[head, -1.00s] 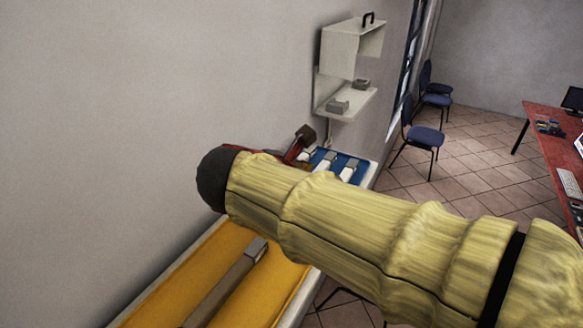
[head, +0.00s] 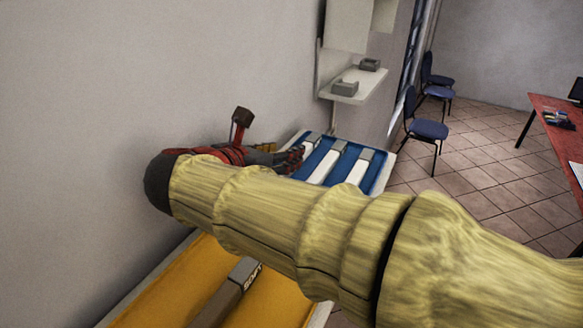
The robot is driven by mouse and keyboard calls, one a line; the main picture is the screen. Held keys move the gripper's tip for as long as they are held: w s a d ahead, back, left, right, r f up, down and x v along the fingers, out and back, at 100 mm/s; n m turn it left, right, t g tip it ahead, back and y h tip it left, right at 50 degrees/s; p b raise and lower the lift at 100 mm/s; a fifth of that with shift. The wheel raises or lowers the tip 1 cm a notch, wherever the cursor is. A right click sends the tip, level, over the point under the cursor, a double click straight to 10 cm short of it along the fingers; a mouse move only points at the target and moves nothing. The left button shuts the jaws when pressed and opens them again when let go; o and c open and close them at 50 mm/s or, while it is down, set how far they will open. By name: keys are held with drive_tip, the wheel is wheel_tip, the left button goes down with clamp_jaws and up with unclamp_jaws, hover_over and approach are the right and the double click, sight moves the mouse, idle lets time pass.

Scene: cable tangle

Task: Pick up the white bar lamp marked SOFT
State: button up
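Three white bar lamps with grey ends lie side by side in the blue tray: a left one (head: 311,147), a middle one (head: 328,160) and a right one (head: 355,172). I cannot read any marking on them. My gripper (head: 294,158) is dark with reddish parts, at the left side of the blue tray, close to the left lamp. Whether it touches that lamp, and its finger opening, cannot be told. My arm hides the near part of the blue tray.
The blue tray (head: 376,178) stands against the wall beyond the yellow one. A white wall shelf (head: 352,92) with two grey blocks hangs behind it. Blue chairs (head: 428,130) and a red table (head: 560,135) stand to the right, with open tiled floor between.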

drive_tip(key=shift+x, duration=0.9)
drive_tip(key=x, duration=0.2)
drive_tip(key=p+x, duration=0.1)
drive_tip(key=x, duration=0.2)
drive_tip(key=shift+s+d+p, duration=0.15)
drive_tip(key=shift+d+p, duration=0.15)
drive_tip(key=shift+d, duration=0.05)
drive_tip(key=shift+w+d+f, duration=0.15)
drive_tip(key=shift+w, duration=0.2)
drive_tip(key=c, duration=0.3)
clamp_jaws()
